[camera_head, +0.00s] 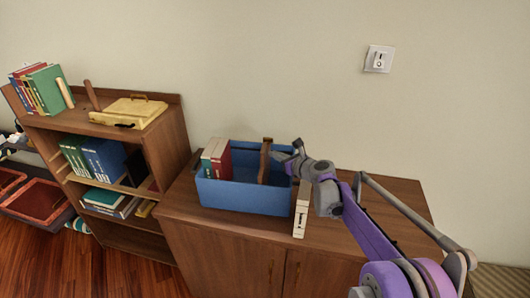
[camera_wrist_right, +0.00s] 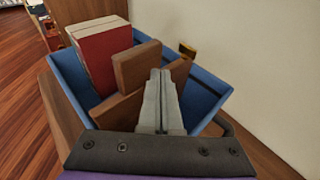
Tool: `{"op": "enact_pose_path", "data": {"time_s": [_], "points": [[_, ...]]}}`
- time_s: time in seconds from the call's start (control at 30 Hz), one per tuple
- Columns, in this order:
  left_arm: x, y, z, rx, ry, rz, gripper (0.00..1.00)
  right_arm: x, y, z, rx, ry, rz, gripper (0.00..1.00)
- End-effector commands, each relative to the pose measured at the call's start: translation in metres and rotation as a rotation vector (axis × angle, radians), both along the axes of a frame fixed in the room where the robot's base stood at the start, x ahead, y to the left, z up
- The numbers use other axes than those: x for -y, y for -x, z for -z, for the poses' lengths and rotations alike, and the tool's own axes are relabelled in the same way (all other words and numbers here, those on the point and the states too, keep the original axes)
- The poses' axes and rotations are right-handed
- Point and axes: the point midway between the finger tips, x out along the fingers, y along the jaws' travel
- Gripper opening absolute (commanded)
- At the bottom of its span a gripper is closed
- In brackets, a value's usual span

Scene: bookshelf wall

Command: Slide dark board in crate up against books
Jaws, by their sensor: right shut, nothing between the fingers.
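The blue crate (camera_head: 243,198) stands on the brown cabinet; its walls also show in the wrist view (camera_wrist_right: 203,98). The dark brown board (camera_head: 265,162) stands upright in the crate, right of the books with a gap between. In the wrist view the board (camera_wrist_right: 137,66) is partly hidden by my fingers. My right gripper (camera_head: 298,148) is at the crate's right end, right of the board. Its fingers (camera_wrist_right: 162,98) are shut and empty, close to the board; contact is unclear.
The cabinet top (camera_head: 375,198) is mostly free on the right. The wall is close behind.

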Motion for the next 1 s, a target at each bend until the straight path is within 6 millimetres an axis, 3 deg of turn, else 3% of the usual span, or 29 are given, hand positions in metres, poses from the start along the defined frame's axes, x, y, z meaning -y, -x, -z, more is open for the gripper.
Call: {"op": "enact_pose_path", "data": {"time_s": [0.47, 1.0], "points": [[0.0, 0.0, 0.0, 0.0, 0.0, 0.0, 0.57, -0.001, 0.0, 0.0, 0.0, 0.0, 0.0, 0.0], [0.0, 0.001, 0.002, -0.001, 0.0, 0.0, 0.57, -0.028, -0.004, 0.0, 0.0, -0.002, -0.003, 0.0]]}}
